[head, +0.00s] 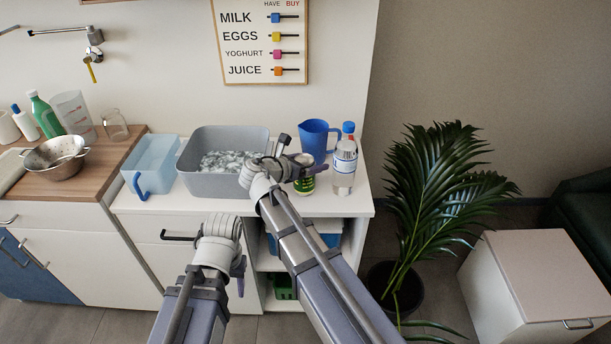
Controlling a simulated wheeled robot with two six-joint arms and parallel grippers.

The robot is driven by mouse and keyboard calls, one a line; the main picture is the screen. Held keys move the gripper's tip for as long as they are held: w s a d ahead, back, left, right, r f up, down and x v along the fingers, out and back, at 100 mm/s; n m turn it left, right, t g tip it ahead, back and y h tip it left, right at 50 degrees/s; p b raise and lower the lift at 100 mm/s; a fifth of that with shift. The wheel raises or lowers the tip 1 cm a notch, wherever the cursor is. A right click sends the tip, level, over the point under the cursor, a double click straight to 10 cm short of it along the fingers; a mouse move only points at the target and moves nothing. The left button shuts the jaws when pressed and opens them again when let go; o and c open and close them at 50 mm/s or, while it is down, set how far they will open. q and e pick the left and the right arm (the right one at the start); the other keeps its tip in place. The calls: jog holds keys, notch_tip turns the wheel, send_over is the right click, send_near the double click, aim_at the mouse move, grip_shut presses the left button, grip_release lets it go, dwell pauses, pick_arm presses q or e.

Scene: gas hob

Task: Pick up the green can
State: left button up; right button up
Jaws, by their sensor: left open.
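The green can (304,185) stands on the white counter, right of the grey basin and in front of the blue jug. My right gripper (294,160) is at the can, and its finger crosses in front of the can's upper part. Whether its fingers are closed on the can cannot be told. My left gripper (239,275) is open and low in front of the white cabinet, well away from the can. Its fingers are mostly hidden behind its wrist.
A grey basin (195,182) and a clear blue container (150,165) stand left of the can. A blue jug (317,138) is behind it. A clear bottle (344,170) stands close on its right, with a red-and-blue item behind. A potted palm (445,190) is beyond the counter's right end.

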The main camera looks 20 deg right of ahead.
grip_shut()
dwell(0.5)
jog(key=shift+r, duration=0.1)
notch_tip(320, 180, up, 10)
jog(key=p, duration=1)
